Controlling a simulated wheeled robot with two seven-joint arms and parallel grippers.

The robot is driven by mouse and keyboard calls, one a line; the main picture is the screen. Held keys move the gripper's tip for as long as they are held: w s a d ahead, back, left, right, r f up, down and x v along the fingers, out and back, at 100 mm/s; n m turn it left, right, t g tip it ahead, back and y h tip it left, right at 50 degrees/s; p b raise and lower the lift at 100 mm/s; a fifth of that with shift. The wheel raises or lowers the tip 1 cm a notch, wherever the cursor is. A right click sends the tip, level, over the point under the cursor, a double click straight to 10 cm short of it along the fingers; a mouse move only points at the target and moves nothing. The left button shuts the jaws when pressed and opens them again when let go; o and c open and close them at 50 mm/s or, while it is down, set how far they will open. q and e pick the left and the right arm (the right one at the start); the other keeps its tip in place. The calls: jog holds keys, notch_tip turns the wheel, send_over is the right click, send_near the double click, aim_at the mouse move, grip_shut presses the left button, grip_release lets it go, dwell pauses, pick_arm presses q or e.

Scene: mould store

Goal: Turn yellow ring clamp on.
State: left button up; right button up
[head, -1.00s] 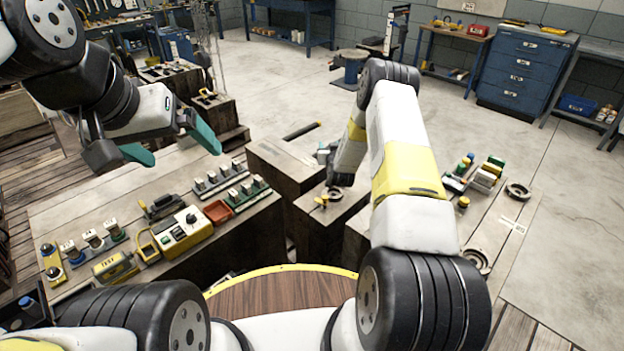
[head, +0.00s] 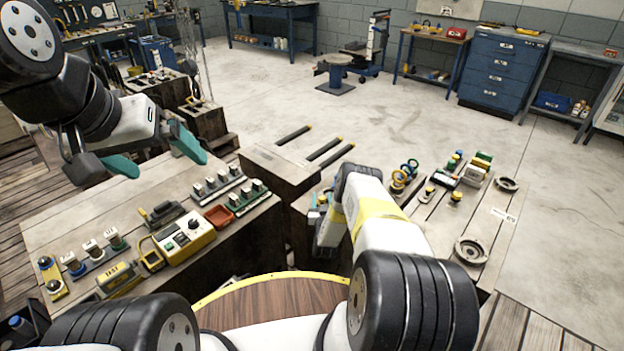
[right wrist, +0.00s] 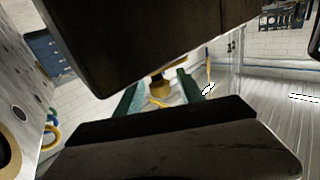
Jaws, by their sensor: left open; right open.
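In the right wrist view, a yellow-brass round part (right wrist: 161,88) with a thin yellow lever (right wrist: 156,103) shows between my green fingertips; it looks like the yellow ring clamp. My right gripper (right wrist: 159,80) is open around its line of sight, and I cannot tell whether a finger touches it. In the head view my right forearm and hand cover the clamp's place on the middle wooden block, and the right fingertips are mostly hidden there. My left gripper (head: 153,155) is open and empty, above the left bench.
The left bench holds a yellow control box (head: 185,238), a red tray (head: 219,216) and several switches. Dark bars (head: 324,149) lie on the block behind. Blue and yellow rings (head: 404,176) and a round flange (head: 471,250) are on the right bench. Open floor lies beyond.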

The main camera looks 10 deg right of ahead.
jog(key=shift+w+d, duration=0.2)
jog(key=shift+w, duration=1)
grip_shut()
jog(key=shift+m+h, duration=0.3)
jog(key=shift+h, duration=0.2)
jog(key=m+h, duration=0.1)
jog(key=m+g+h, duration=0.1)
jog(key=h, duration=0.1)
jog(key=m+g+h, duration=0.1)
jog(key=shift+s+d+m+h, duration=0.2)
jog(key=shift+d+m+h, duration=0.1)
jog(key=shift+d+h, duration=0.1)
jog(key=shift+s+d+m+g+h, duration=0.15)
jog(key=shift+d+m+g+h, duration=0.05)
jog(key=shift+m+g+h, duration=0.8)
jog(key=shift+s+d+m+g+h, duration=0.1)
jog(key=shift+d+m+g+h, duration=0.05)
jog(key=shift+m+g+h, duration=0.8)
jog(key=shift+h, duration=0.25)
